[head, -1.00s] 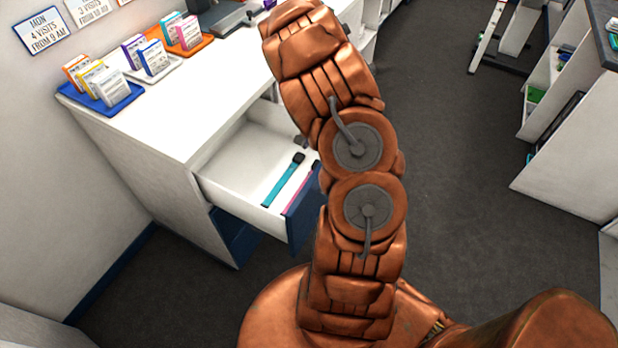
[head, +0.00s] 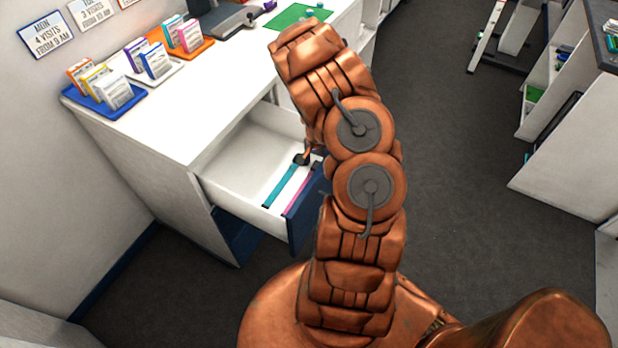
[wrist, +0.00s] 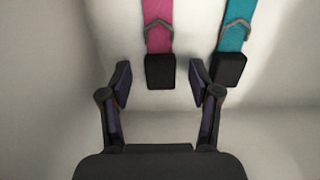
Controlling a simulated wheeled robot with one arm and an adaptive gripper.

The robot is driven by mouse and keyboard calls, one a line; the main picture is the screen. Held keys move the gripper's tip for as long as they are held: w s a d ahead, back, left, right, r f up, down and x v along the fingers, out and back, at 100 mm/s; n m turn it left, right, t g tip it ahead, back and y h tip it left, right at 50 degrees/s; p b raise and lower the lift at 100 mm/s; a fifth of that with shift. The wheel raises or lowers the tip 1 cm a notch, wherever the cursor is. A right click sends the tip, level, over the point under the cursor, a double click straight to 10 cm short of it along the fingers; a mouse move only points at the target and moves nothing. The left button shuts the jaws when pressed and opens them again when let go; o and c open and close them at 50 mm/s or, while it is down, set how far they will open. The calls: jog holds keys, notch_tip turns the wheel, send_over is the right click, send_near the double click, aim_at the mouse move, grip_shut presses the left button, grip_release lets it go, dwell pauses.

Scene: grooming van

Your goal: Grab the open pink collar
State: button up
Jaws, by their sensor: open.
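The pink collar (head: 297,199) lies flat and straight in the open drawer, partly hidden by my arm and the drawer front in the head view. In the wrist view the pink collar (wrist: 159,28) runs up out of the picture, with its black buckle end (wrist: 160,72) just ahead of the space between my fingertips. My gripper (wrist: 160,78) is open and empty, its two fingers apart on either side of that end. A teal collar (head: 281,187) lies beside it; in the wrist view its black end (wrist: 226,70) is just right of my right finger.
The white drawer (head: 230,188) with a dark blue front stands pulled out below the white counter (head: 165,115). Trays with small boxes (head: 110,95) are on the counter. The dark floor (head: 450,180) at right is clear.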

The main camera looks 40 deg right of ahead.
jog(key=shift+c, duration=0.4)
grip_shut()
